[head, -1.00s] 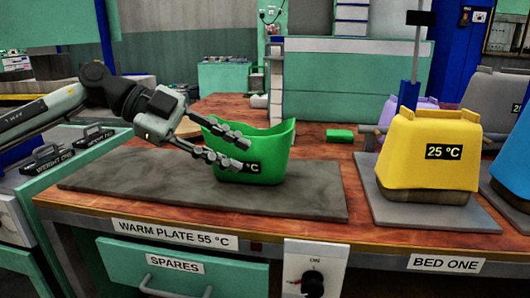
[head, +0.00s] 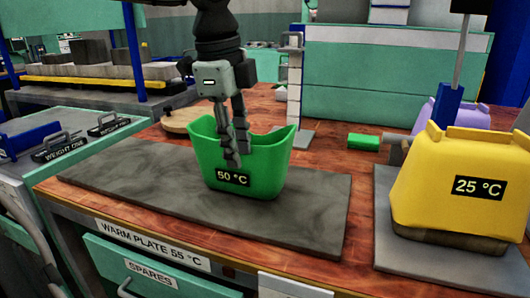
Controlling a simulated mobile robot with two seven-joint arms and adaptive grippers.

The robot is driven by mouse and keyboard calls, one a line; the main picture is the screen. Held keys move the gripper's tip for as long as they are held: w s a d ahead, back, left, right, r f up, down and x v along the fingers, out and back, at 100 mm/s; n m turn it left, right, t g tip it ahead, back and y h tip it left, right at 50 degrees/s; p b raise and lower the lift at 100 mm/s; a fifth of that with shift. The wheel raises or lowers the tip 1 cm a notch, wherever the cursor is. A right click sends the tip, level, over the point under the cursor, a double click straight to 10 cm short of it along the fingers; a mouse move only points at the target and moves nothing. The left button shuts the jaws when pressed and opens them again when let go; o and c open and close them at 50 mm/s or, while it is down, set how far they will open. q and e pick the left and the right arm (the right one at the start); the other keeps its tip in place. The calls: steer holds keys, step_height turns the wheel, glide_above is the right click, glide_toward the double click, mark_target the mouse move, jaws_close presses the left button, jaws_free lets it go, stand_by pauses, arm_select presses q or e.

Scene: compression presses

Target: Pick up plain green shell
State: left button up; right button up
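The green shell (head: 265,170) is an open-topped bucket shape with a black "50 °C" label on its front. It stands upright on the dark slab of the warm plate (head: 130,177). My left gripper (head: 237,157) points down from above. Its two fingers are a little apart and overlap the shell's front wall and rim in the picture, tips just above the label. Nothing shows between the fingers, and I cannot tell whether they touch the shell. My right gripper is not in view.
A yellow shell (head: 450,195) marked "25 °C" stands on a grey bed at the right, with a purple shell (head: 470,117) behind it. Weights sit at the left.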

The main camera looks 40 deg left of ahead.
mark_target(242, 196)
arm_select(q)
steer(key=shift+w+f+y, duration=0.15)
steer(key=shift+f+y, duration=0.05)
steer(key=shift+y, duration=0.1)
steer(key=shift+f, duration=0.35)
steer(key=f, duration=0.7)
steer(key=shift+w+a+p, duration=0.3)
steer(key=shift+a+p, duration=0.1)
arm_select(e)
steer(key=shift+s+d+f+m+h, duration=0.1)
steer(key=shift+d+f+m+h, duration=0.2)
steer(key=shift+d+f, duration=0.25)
arm_select(q)
steer(key=shift+c, duration=0.2)
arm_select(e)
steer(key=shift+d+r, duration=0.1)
arm_select(q)
steer(key=shift+r, duration=0.1)
jaws_close()
